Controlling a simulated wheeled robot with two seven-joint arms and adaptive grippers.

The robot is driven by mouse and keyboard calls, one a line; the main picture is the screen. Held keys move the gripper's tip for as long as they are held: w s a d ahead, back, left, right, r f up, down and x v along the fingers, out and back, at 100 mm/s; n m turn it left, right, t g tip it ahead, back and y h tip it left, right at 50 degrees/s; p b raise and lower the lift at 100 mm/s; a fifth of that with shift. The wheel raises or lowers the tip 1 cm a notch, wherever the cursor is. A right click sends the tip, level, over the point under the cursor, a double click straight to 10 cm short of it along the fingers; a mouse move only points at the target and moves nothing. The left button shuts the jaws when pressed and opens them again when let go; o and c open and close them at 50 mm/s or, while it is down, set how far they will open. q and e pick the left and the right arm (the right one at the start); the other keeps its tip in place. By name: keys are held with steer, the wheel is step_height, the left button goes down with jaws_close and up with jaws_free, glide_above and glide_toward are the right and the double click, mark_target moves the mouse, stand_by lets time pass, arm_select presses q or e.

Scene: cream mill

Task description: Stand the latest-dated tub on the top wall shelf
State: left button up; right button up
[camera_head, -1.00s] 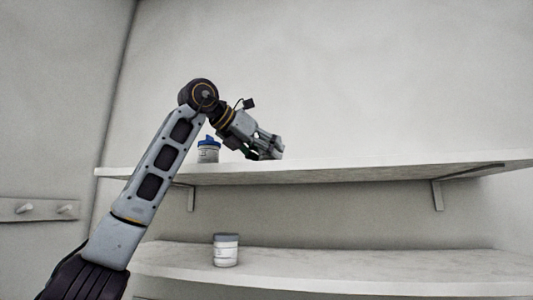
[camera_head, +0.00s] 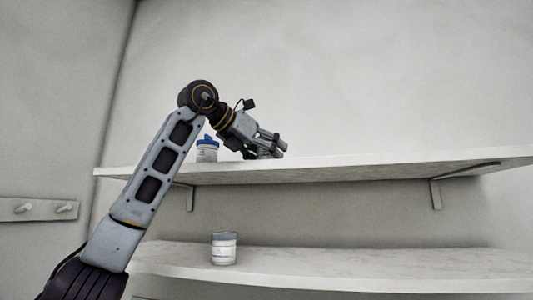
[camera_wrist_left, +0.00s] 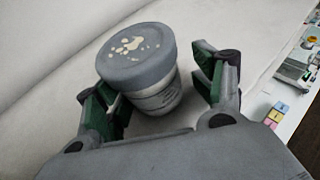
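A tub with a grey, cream-spotted lid (camera_wrist_left: 138,52) is between the fingers of my left gripper (camera_wrist_left: 152,74) in the left wrist view. The green-padded fingers are spread around it, with a clear gap on the right side. Print on its label is too small to read. In the head view my left gripper (camera_head: 268,148) is at the top wall shelf (camera_head: 350,171) and hides this tub. A grey-lidded white tub (camera_head: 224,250) stands on the lower shelf. My right gripper is out of view.
The lower shelf (camera_head: 380,268) is bare to the right of its tub. The top shelf is clear to the right of my gripper. A peg rail (camera_head: 40,209) is on the left wall. Small coloured blocks (camera_wrist_left: 275,115) show at the right of the wrist view.

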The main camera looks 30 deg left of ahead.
arm_select(q)
steer(key=shift+w+f, duration=0.25)
steer(key=shift+f, duration=0.4)
steer(key=shift+a, duration=0.1)
steer(key=shift+r, duration=0.1)
steer(key=shift+s+a+r+p, duration=0.1)
steer(key=shift+a+r+p, duration=0.2)
steer(key=shift+r+p, duration=0.25)
steer(key=b+v, duration=0.2)
steer(key=v, duration=1)
steer(key=shift+s+r, duration=0.15)
steer(key=shift+r, duration=0.2)
